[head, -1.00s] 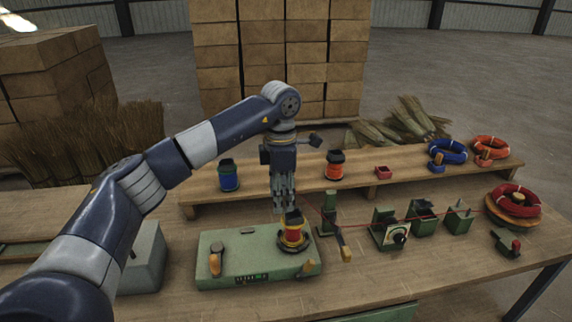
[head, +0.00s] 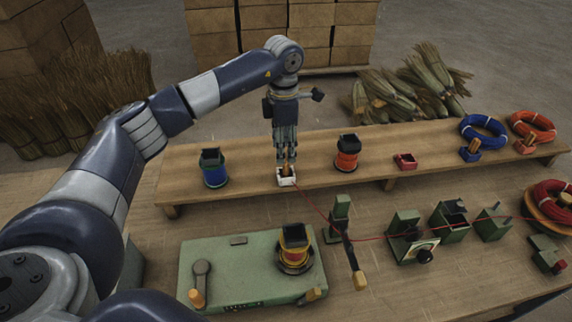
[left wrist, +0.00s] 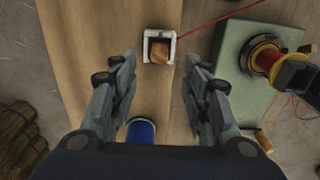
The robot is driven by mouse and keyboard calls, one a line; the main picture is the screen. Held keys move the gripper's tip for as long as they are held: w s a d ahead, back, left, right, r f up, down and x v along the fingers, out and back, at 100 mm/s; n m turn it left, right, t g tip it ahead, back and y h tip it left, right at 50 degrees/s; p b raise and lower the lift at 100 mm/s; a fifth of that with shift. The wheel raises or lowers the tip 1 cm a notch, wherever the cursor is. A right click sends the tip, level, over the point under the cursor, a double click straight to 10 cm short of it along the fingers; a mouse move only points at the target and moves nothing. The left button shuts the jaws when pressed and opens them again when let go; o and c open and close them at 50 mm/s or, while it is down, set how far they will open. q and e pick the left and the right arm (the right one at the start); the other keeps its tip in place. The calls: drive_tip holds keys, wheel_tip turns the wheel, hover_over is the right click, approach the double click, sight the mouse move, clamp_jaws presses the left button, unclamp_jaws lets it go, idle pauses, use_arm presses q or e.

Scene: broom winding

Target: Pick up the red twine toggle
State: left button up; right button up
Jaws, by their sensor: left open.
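The red twine toggle appears to be the small wooden, orange-brown piece in a white holder (head: 287,180) on the raised shelf. In the left wrist view the wooden toggle (left wrist: 159,52) sits inside the white three-sided holder (left wrist: 147,46), with red twine (left wrist: 225,19) running off to the right. My left gripper (head: 287,165) points down just above the holder and partly hides the toggle. In the left wrist view my left gripper (left wrist: 160,66) is open, with the toggle between and beyond its fingertips, not gripped. My right gripper is not in view.
A blue spool (head: 214,168) and an orange spool (head: 347,153) flank the holder. A green winder (head: 210,262) carries a red and yellow spool (head: 294,247). The red twine crosses a green post (head: 341,211) and green boxes to a red coil (head: 553,197).

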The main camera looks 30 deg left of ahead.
sight(286, 161)
use_arm(q)
drive_tip(key=shift+f, duration=0.45)
drive_tip(key=f+p, duration=0.1)
drive_tip(key=f, duration=0.1)
drive_tip(key=f+p, duration=0.1)
drive_tip(key=f, duration=0.2)
drive_tip(key=shift+w+d+p, duration=0.15)
drive_tip(key=shift+w+p, duration=0.05)
drive_tip(key=shift+p, duration=0.1)
drive_tip(key=shift+f, duration=0.35)
drive_tip(key=shift+c, duration=0.3)
drive_tip(key=c, duration=0.9)
drive_tip(key=shift+o, duration=0.2)
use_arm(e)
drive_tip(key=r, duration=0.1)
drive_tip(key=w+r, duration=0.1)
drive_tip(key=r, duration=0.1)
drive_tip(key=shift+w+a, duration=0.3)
